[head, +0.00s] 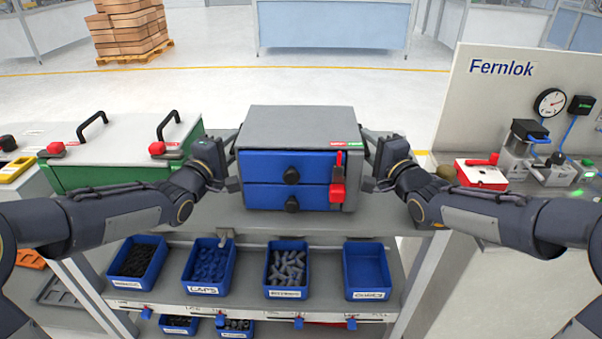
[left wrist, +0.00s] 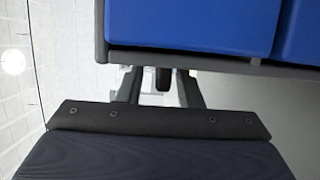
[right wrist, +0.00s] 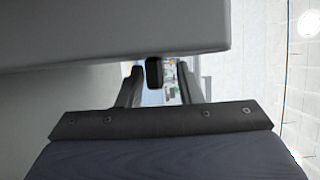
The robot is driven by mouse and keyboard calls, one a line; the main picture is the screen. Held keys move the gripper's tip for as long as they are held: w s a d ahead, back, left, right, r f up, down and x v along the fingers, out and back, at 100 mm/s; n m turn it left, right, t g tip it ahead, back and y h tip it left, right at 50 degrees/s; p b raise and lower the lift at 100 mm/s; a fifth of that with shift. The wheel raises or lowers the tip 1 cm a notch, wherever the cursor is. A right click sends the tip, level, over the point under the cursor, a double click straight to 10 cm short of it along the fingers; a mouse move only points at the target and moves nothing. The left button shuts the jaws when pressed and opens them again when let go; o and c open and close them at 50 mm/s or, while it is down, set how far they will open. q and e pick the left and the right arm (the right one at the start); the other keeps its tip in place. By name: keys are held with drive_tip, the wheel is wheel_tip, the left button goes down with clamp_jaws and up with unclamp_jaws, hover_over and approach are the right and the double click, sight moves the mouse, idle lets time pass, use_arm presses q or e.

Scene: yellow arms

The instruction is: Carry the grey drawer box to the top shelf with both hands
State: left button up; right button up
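The grey drawer box (head: 300,125) has two blue drawers with black knobs and a red latch at its front right. It appears upright on a grey top surface (head: 262,222) in the head view. My left gripper (head: 234,165) is at its left side and my right gripper (head: 371,165) at its right side. In the left wrist view, the fingers (left wrist: 162,88) stand apart on either side of a dark handle (left wrist: 163,78). In the right wrist view, the fingers (right wrist: 158,85) also stand apart around a dark handle (right wrist: 154,72). Gaps show beside both handles.
Several blue bins, one of them labelled bin (head: 208,264), sit on the shelf below. A green case (head: 115,172) with black handles is at left. A panel marked Fernlok (head: 490,95) and a bench with a fixture (head: 530,145) are at right.

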use_arm(q)
drive_tip(key=v, duration=1.2)
use_arm(e)
drive_tip(key=v, duration=1.2)
use_arm(q)
drive_tip(key=shift+f, duration=0.1)
